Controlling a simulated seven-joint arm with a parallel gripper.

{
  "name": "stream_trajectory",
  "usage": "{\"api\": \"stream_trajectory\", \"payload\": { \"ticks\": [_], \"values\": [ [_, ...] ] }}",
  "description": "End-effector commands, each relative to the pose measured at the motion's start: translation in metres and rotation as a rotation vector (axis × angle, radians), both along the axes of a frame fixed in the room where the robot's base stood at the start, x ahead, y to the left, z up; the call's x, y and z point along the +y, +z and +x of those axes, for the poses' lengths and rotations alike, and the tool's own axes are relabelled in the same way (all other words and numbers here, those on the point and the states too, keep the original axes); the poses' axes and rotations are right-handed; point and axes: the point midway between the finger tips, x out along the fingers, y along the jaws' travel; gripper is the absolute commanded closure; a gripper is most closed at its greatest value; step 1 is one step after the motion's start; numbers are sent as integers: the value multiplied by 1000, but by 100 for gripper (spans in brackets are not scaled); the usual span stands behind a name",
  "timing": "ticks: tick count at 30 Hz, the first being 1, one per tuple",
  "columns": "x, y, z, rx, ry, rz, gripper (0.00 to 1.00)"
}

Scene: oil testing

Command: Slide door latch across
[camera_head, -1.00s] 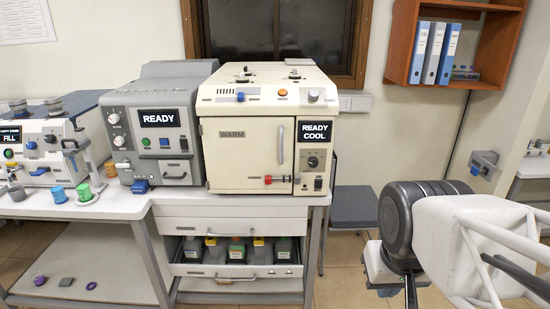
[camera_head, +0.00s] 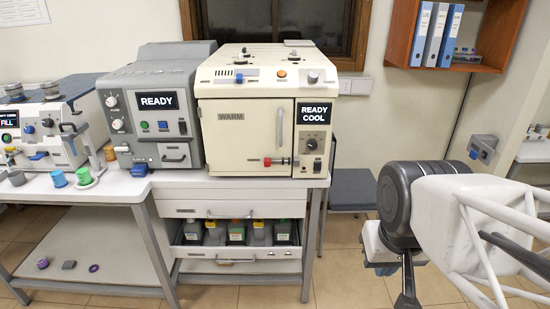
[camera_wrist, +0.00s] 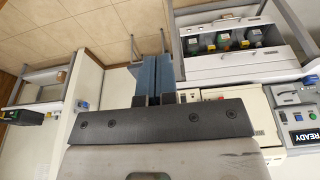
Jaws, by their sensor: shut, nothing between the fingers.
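The cream oven (camera_head: 215,155) stands on the white bench with its front door shut, below the "WARM" label. The door latch (camera_head: 278,161) is a short horizontal bolt with a red end, low on the door's right side beside the control panel. A pale vertical handle (camera_head: 280,130) is above it. My gripper (camera_wrist: 157,72) shows in the wrist view with its two blue-grey fingers close together and empty. It is well to the right of the oven, apart from the latch.
An open drawer of bottles (camera_head: 235,265) juts out below the oven. A grey "READY" machine (camera_head: 155,125) stands close on the oven's left. A stool (camera_head: 351,190) is right of the bench. Floor in front of the bench's right end is clear.

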Motion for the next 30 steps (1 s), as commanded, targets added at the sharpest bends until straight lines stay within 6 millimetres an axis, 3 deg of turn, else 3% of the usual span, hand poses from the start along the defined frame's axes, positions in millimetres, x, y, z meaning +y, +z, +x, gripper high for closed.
{"api": "stream_trajectory", "payload": {
  "ticks": [6,11,16,20,30],
  "values": [
    [0,0,0,0,0,0,98],
    [1,0,4,-8,-6,4,74],
    [7,-1,28,-54,-44,29,48],
    [17,-4,64,-125,-105,72,47],
    [58,-15,193,-381,-347,276,47]
  ]
}}
